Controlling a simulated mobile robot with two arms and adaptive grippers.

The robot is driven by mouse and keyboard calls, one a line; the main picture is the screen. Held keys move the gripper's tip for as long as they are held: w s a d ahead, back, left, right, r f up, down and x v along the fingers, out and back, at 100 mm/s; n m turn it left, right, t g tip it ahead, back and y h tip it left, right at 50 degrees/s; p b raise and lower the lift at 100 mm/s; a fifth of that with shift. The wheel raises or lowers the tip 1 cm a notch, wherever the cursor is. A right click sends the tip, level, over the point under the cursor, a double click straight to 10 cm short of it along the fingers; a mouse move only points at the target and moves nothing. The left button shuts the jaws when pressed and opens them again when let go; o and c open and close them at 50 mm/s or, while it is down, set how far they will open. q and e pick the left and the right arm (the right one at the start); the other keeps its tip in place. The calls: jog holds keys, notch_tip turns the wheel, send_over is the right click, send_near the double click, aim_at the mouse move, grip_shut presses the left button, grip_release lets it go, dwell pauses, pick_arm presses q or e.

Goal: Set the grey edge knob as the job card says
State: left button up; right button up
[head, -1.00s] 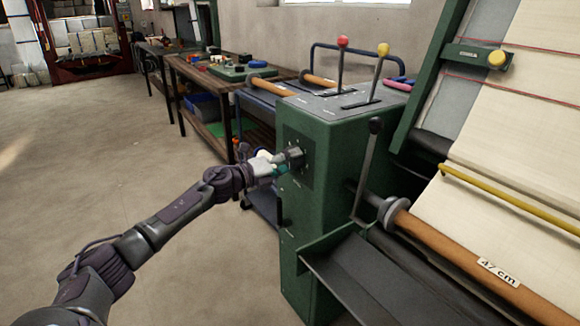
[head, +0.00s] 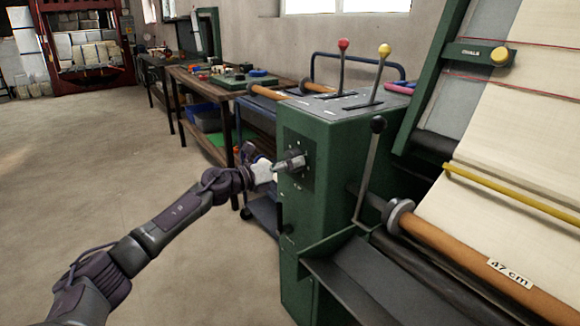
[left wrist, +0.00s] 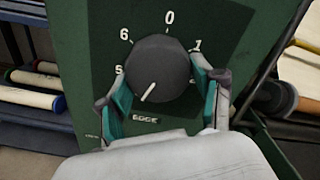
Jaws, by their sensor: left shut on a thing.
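The grey edge knob (left wrist: 158,68) is a round dark grey dial on the green machine's side panel, with EDGE lettered below it. The numerals 5, 6, 0 and 1 show around it; other numerals are hidden behind my fingers. Its white pointer line slants to the lower left, below the 5. My left gripper (left wrist: 162,92) is shut on the knob, a teal-lined finger on either side. In the head view, the left gripper (head: 279,167) reaches the panel from the left. My right gripper is not in view. I cannot make out a job card.
The green machine (head: 330,205) has red-knobbed (head: 343,45) and yellow-knobbed (head: 385,51) levers on top and a black-knobbed lever (head: 377,126) in front. A roller (head: 455,250) tagged 47 cm lies to the right. A workbench (head: 190,75) stands behind; the floor at left is clear.

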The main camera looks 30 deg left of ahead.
pick_arm(q)
jog(key=shift+f, duration=0.15)
jog(key=o, duration=1.1)
jog(key=shift+o, duration=0.2)
jog(key=v, duration=1.2)
